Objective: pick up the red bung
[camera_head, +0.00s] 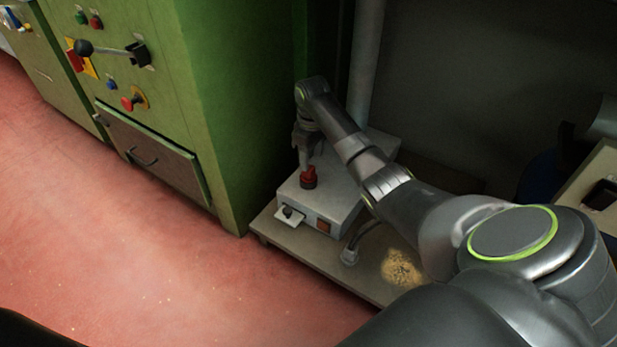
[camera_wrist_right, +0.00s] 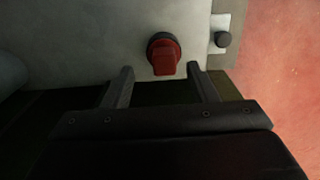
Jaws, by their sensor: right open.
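The red bung (camera_head: 309,176) sits upright on top of a pale grey box, with a dark ring around its base. In the right wrist view the red bung (camera_wrist_right: 164,58) lies just beyond the fingertips, between their lines. My right gripper (camera_head: 304,163) points down over the box, very close to the bung. In its wrist view my right gripper (camera_wrist_right: 161,72) has its two fingers apart with nothing between them. Whether a finger touches the bung cannot be told. My left gripper is not in view.
The grey box (camera_head: 338,194) stands on a low bench (camera_head: 290,254). A small dark knob (camera_head: 287,212) is on a white plate at its front. A green cabinet (camera_head: 240,120) rises close on the left. A pale pipe (camera_head: 366,60) stands behind. Crumbs (camera_head: 402,268) lie on the bench.

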